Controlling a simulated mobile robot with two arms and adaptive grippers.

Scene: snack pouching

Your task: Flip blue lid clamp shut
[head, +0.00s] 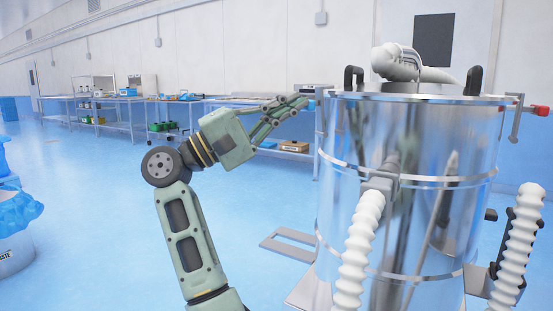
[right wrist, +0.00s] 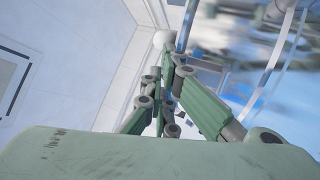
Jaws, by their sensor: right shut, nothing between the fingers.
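A large shiny steel vessel (head: 412,150) stands on the right of the head view, its flat lid (head: 440,97) in place on top. A small bluish clamp part (head: 321,92) shows at the lid's left rim; it is too small to tell its angle. In the right wrist view my shut fingers (right wrist: 165,55) point away beside the blurred, reflective vessel side (right wrist: 250,50).
A red clamp (head: 540,110) sticks out at the lid's right rim. Black handles (head: 353,77) and a white hose (head: 412,68) stand on the lid. Another ribbed hose (head: 357,255) runs down the front.

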